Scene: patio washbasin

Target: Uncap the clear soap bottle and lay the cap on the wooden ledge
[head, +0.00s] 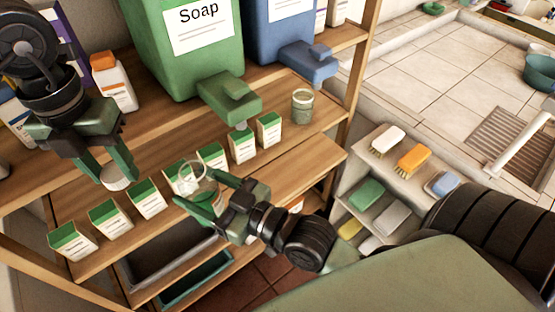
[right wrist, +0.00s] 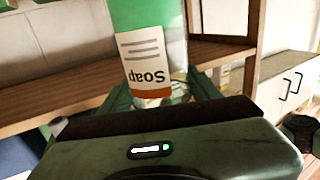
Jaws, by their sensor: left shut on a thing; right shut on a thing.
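My left gripper (head: 117,172) is shut on a round white cap (head: 119,182), held above the wooden shelf boards at the left. My right gripper (head: 203,199) is shut on the clear soap bottle (head: 199,174), which has an open round top and no cap on it. The cap is apart from the bottle, to its left. The wooden ledge (head: 285,166) is a stepped pair of boards under and behind both grippers. In the right wrist view the bottle is mostly hidden behind my gripper body.
Small green-topped boxes (head: 148,198) stand in a row along the ledge. A green soap dispenser (head: 180,40) and a blue dispenser (head: 300,60) stand behind. A clear jar (head: 302,106) stands at the right end. Brushes and sponges (head: 412,157) fill a side rack.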

